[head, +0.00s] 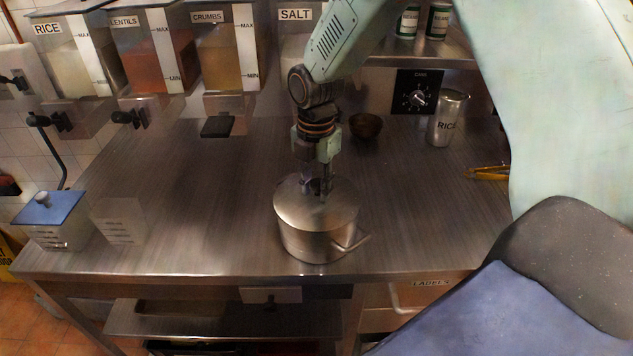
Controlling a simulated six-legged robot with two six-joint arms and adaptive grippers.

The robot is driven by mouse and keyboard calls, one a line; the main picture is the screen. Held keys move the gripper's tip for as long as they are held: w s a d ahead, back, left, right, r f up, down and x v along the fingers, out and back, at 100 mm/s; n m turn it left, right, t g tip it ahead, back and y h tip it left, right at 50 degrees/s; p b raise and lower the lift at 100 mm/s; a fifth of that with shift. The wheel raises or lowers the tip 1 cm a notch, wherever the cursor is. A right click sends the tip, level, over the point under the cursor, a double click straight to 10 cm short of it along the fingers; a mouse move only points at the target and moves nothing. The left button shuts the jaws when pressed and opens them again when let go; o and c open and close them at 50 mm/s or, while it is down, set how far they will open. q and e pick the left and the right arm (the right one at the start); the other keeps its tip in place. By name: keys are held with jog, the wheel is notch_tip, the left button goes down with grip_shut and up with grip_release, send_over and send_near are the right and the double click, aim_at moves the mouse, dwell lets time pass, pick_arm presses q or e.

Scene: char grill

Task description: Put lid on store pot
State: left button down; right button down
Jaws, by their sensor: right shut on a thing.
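A round steel pot (305,243) stands on the steel worktop near its front edge, with a handle pointing right. A round metal lid (300,208) covers the top of the pot and looks level. I cannot tell whether its rim is fully seated. My right gripper (318,188) reaches down from above and is shut at the middle of the lid, on what seems to be its knob. The knob itself is hidden by the fingers. My left gripper is not in view.
A blue-lidded square container (60,232) and a pale container (118,222) stand at left. Dispensers (150,55) line the back.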

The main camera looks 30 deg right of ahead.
jog(key=shift+d, duration=0.1)
jog(key=c, duration=1.2)
grip_release()
jog(key=shift+s+d, duration=0.1)
jog(key=shift+o, duration=1.2)
jog(key=shift+a, duration=0.2)
notch_tip(320, 180, up, 19)
jog(key=p, duration=0.8)
jog(key=shift+p, duration=0.3)
